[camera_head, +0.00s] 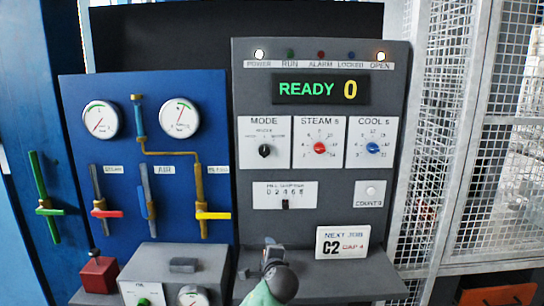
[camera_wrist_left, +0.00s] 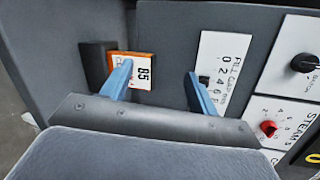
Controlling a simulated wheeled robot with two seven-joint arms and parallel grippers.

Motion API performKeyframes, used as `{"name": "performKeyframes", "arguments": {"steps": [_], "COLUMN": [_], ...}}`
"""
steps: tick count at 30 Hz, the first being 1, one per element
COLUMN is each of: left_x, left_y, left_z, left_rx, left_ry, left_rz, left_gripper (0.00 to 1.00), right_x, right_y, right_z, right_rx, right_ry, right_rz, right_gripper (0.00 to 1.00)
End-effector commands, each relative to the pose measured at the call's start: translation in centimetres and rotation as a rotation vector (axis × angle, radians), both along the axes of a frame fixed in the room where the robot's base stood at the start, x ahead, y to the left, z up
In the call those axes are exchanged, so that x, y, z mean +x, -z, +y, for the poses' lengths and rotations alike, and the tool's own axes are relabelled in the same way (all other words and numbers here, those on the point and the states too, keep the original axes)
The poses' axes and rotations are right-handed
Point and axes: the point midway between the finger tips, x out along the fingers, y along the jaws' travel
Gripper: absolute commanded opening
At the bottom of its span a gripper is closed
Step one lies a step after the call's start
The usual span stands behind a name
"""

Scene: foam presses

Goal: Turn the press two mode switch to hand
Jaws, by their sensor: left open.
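The mode switch (camera_head: 264,151) is a small black knob on a white plate marked MODE, at the upper left of the grey press panel (camera_head: 218,260). Its position labels and pointer direction are too small to read. The black knob also shows at the right edge of the left wrist view (camera_wrist_left: 305,63). My left gripper (camera_head: 270,243) is low in front of the panel, below the mode switch and apart from it. In the left wrist view its two blue fingers (camera_wrist_left: 158,78) are spread with nothing between them held. My right gripper is out of view.
The red STEAM knob (camera_head: 319,148) and blue COOL knob (camera_head: 373,148) sit right of the mode switch. A C2 card (camera_head: 342,242) stands at lower right. An orange-edged 85 tag (camera_wrist_left: 141,72) shows near my fingers.

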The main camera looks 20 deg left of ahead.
Motion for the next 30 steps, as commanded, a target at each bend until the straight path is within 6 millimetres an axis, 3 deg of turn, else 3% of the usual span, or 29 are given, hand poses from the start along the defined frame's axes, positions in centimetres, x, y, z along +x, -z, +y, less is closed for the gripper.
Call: {"name": "performKeyframes", "arguments": {"steps": [1,6,15,21,27,30], "left_x": [1.2,4.7,8.7,9.5,10.2,11.1], "left_y": [-2.3,-9.4,-21.0,-24.6,-25.5,-25.8], "left_z": [0.1,0.4,0.8,1.0,1.4,1.9], "left_rx": [0.056,0.264,0.594,0.695,0.709,0.709], "left_ry": [0.002,-0.006,-0.067,-0.099,-0.104,-0.104], "left_rz": [-0.024,-0.086,-0.168,-0.186,-0.188,-0.187], "left_gripper": [0.60,0.60,0.60,0.60,0.60,0.60], "right_x": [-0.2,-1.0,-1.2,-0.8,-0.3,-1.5], "right_y": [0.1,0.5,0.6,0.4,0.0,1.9], "right_z": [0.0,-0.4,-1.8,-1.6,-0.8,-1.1], "right_rx": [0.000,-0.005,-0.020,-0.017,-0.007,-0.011], "right_ry": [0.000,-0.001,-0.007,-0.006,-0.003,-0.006], "right_rz": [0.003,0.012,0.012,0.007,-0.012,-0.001], "right_gripper": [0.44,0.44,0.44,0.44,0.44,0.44]}}
